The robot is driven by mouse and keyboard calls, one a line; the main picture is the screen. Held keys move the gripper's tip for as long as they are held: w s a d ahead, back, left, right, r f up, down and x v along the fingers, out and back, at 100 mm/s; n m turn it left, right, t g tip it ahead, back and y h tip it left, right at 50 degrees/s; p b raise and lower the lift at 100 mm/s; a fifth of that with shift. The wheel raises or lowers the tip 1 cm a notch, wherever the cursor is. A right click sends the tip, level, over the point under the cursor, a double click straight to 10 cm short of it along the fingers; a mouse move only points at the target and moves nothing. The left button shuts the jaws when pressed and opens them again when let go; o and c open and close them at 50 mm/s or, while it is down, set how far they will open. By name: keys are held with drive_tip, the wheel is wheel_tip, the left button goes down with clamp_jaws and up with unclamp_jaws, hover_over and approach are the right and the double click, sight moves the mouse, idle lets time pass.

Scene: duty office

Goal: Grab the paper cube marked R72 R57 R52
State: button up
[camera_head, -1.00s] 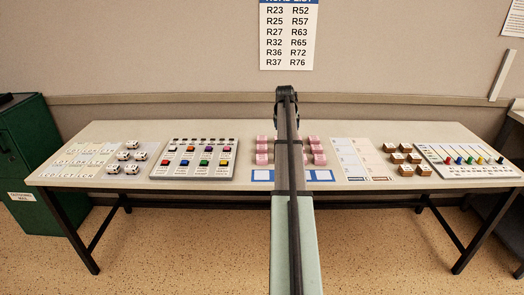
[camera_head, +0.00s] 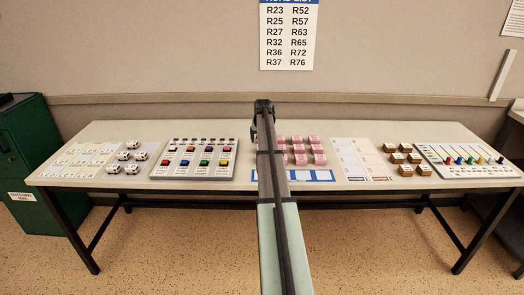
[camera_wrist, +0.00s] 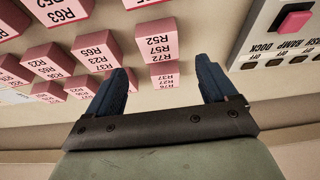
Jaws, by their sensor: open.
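In the wrist view, the pink paper cube marked R72 R57 R52 (camera_wrist: 156,43) shows its label upside down, just beyond and between the fingertips in the picture. My gripper (camera_wrist: 163,66) is open, with its two dark blue fingers apart and nothing between them that I can see held. Another pink cube (camera_wrist: 158,82) shows between the fingers, nearer the palm; its label looks like R76 and R37. In the head view, several pink cubes (camera_head: 316,149) stand in rows right of my arm, which hides part of the group. Their labels are too small to read there.
More pink cubes, one marked R65 R23 (camera_wrist: 96,50), stand close to the left finger. A grey panel with a pink button (camera_wrist: 294,20) lies to the right. In the head view, a blue-framed strip (camera_head: 310,176) lies in front of the cubes on the table (camera_head: 400,134).

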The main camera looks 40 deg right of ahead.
drive_tip(key=shift+s+a+f+x, duration=0.1)
drive_tip(key=shift+a+x, duration=0.05)
drive_tip(key=shift+x, duration=0.8)
drive_tip(key=shift+s+a+f+x, duration=0.1)
drive_tip(key=shift+x, duration=0.85)
drive_tip(key=shift+s+a+x, duration=0.1)
drive_tip(key=shift+a+x, duration=0.05)
drive_tip(key=shift+x, duration=0.85)
drive_tip(key=c, duration=1.1)
